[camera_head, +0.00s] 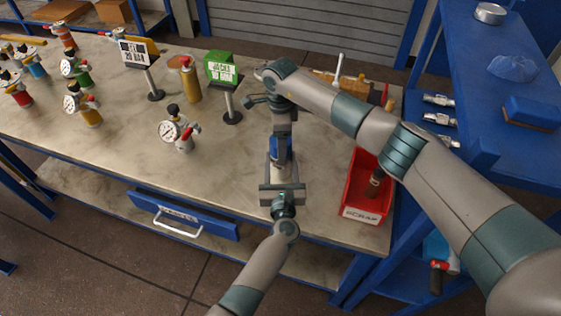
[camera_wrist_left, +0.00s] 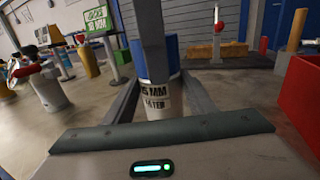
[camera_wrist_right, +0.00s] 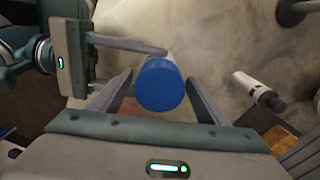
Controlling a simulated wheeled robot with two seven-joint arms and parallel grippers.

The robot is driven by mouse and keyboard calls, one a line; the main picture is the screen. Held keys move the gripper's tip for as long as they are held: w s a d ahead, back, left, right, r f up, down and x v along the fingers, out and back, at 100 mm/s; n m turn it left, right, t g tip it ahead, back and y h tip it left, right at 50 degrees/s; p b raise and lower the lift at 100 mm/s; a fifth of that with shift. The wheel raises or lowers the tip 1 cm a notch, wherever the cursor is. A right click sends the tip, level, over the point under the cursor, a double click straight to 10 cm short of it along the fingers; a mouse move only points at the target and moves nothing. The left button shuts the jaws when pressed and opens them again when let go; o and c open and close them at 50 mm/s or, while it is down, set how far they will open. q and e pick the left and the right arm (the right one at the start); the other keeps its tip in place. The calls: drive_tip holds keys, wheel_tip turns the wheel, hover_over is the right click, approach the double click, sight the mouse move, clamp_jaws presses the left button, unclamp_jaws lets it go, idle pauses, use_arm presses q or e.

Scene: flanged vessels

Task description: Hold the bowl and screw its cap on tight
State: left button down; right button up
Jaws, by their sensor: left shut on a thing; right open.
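The bowl (camera_wrist_left: 158,98) is a white upright cylinder with a label reading "15 MM WATER". My left gripper (camera_head: 281,166) is shut on it, a finger on each side. The blue cap (camera_wrist_right: 160,85) sits at the top of the bowl; its round face fills the middle of the right wrist view. My right gripper (camera_wrist_right: 159,78) is open, with one finger on either side of the cap. One of its fingers hides part of the bowl and cap in the left wrist view. How far the cap is threaded cannot be told.
A red scrap bin (camera_head: 362,212) stands to the right, holding a dark part. A green sign (camera_head: 221,70) and a gauge valve (camera_head: 176,132) stand to the left. Several more valves crowd the far left. The front middle of the bench (camera_head: 190,160) is clear.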

drive_tip(key=c, duration=1.1)
drive_tip(key=m, duration=0.3)
drive_tip(key=shift+m, duration=0.3)
drive_tip(key=m, duration=0.4)
drive_tip(key=o, duration=1.2)
drive_tip(key=shift+r, duration=0.15)
wheel_tip(320, 180, up, 12)
